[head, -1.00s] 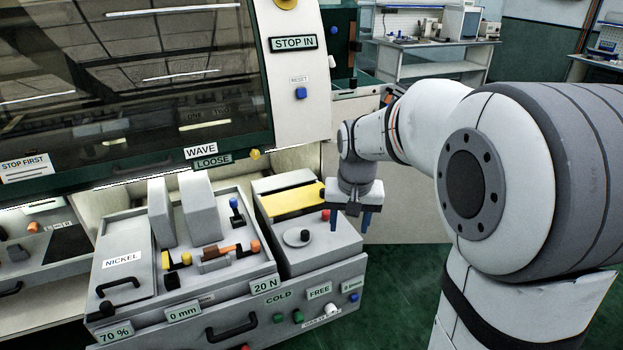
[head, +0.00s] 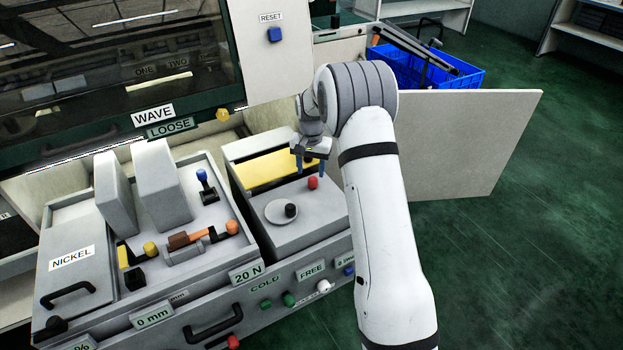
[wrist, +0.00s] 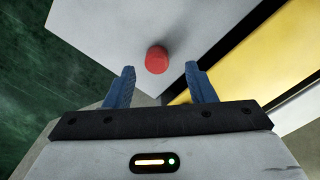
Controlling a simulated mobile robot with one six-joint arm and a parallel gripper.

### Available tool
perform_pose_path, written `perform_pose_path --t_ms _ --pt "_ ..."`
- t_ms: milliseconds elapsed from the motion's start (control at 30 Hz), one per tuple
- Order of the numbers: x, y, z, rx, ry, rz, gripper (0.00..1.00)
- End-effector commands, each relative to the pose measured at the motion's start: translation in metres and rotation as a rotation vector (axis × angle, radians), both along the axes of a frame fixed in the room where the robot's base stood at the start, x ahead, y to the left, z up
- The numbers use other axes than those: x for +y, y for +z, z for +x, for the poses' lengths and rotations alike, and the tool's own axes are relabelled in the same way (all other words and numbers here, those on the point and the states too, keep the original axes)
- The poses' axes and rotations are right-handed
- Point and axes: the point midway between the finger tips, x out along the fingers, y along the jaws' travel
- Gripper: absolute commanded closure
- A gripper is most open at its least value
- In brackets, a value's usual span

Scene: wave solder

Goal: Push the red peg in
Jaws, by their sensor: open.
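The red peg (head: 312,183) stands up from the top of a grey box, near its back right corner. It also shows in the wrist view (wrist: 156,60), just beyond and between the fingertips. My gripper (head: 310,170) is open and empty, with its two blue fingers pointing down above and behind the peg. In the wrist view my gripper (wrist: 161,76) has its fingers apart, and neither visibly touches the peg. The gap in height between fingertips and peg is hard to judge.
Levers, two upright grey blocks (head: 160,182) and the NICKEL lid (head: 72,256) stand left. A pale panel (head: 470,140) and green floor are right.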

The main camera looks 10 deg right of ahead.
Motion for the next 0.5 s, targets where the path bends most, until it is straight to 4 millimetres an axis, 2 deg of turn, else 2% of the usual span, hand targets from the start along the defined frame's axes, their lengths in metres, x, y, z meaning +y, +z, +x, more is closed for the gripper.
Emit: perform_pose_path --t_ms 33,200,333,500 --pt "-0.003 -0.011 -0.001 0.004 -0.005 0.000 0.50" --pt "-0.008 -0.036 -0.001 0.002 -0.012 0.000 0.50" --pt "-0.009 -0.047 -0.001 0.003 -0.014 0.000 0.50" --pt "-0.010 -0.051 -0.001 0.000 -0.015 0.000 0.50"
